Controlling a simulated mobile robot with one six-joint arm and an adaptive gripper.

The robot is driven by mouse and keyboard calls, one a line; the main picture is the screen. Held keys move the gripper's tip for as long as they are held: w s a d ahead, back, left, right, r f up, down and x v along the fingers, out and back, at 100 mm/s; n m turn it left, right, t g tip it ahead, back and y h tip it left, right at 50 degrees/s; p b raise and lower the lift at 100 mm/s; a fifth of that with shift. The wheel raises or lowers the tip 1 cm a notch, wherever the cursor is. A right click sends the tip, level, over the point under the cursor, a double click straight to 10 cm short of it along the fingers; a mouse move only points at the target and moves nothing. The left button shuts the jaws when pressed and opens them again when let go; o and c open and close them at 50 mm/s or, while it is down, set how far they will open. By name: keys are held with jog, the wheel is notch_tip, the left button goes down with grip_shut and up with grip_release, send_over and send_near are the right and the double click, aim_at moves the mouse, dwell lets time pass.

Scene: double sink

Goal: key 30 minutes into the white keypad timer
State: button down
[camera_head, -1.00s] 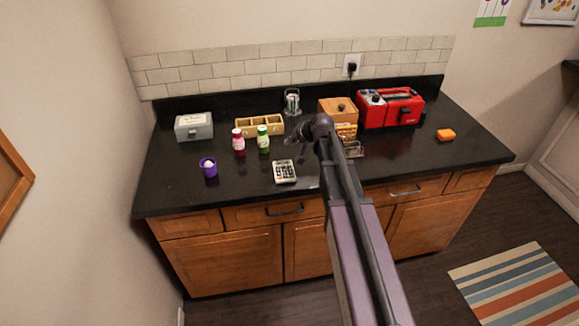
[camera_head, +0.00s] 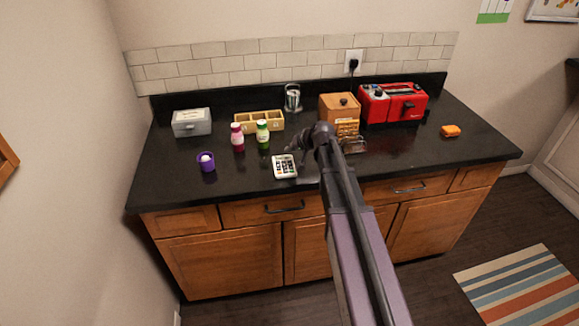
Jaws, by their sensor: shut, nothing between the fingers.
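The white keypad timer (camera_head: 285,166) lies on the black countertop near its front edge, with its keys facing up. Its keys and display are too small to read. My gripper (camera_head: 295,150) is shut and empty, at the upper right of the timer in the picture. My arm comes in from the lower right. The fingertips are dark and small against the black counter. I cannot tell whether they touch the timer or hover above it.
Pink (camera_head: 237,137) and green (camera_head: 262,134) bottles stand behind the timer.

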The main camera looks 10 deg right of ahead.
aim_at(285, 159)
jog(key=shift+f+b, duration=1.05)
jog(key=shift+f, duration=0.3)
jog(key=shift+f+b, duration=0.7)
dwell(1.4)
jog(key=shift+r, duration=0.15)
jog(key=shift+r+p, duration=0.65)
jog(key=shift+p, duration=0.1)
jog(key=shift+r+p, duration=2.5)
jog(key=shift+p, duration=0.05)
